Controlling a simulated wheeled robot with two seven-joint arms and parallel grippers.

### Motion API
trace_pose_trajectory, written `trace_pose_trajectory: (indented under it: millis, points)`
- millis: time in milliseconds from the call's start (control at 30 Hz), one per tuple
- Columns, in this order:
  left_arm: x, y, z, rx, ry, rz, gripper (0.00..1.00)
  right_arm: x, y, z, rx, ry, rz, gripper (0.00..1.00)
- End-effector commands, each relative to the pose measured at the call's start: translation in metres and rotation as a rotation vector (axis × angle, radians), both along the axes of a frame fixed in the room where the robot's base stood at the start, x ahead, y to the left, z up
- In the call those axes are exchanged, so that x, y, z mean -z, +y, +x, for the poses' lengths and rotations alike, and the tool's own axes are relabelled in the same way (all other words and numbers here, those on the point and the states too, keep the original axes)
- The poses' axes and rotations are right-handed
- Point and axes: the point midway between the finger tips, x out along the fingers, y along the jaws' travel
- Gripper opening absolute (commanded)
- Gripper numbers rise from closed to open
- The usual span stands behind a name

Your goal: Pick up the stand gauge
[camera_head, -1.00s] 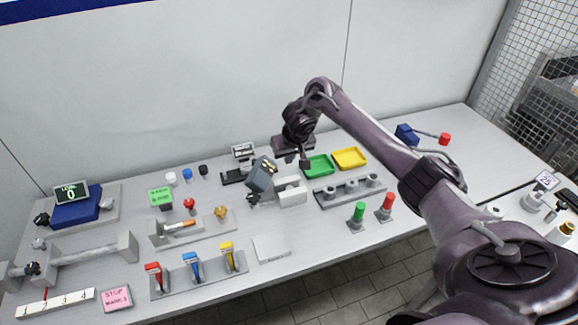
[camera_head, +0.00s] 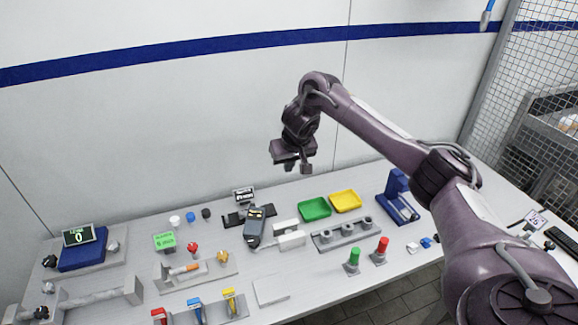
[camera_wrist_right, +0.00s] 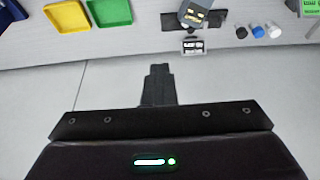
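A grey-blue handheld gauge (camera_head: 256,226) with a small dark screen stands tilted at a black cradle (camera_head: 234,218) in the middle back of the table. I take it for the stand gauge. In the right wrist view the gauge (camera_wrist_right: 194,12) shows at the top edge, over the black cradle (camera_wrist_right: 170,22). My right gripper (camera_head: 298,164) hangs above the table, up and to the right of the gauge, apart from it. In the right wrist view its fingers (camera_wrist_right: 158,84) show as one dark piece at the centre, with nothing held. My left gripper is out of view.
Green (camera_head: 315,209) and yellow (camera_head: 345,201) trays lie right of the gauge. A white block (camera_head: 290,240) and a grey rack (camera_head: 346,234) stand close by. A small black sign (camera_head: 243,195) stands behind the cradle. The wall (camera_head: 180,130) rises behind the table.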

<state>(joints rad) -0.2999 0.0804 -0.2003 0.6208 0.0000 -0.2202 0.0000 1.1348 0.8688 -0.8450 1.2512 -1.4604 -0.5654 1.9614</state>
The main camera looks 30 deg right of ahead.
Motion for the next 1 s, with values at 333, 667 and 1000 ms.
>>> trace_pose_trajectory:
  millis: [333,667,1000]
  points:
    - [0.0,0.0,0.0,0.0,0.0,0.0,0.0,0.0,0.0,0.0,0.0,-0.001,0.0,0.42]
    - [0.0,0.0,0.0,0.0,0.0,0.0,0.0,0.0,0.0,0.0,0.0,-0.001,0.0,0.8]
    - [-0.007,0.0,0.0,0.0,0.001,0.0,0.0,-0.01,0.0,-0.002,-0.001,-0.003,-0.001,0.8]
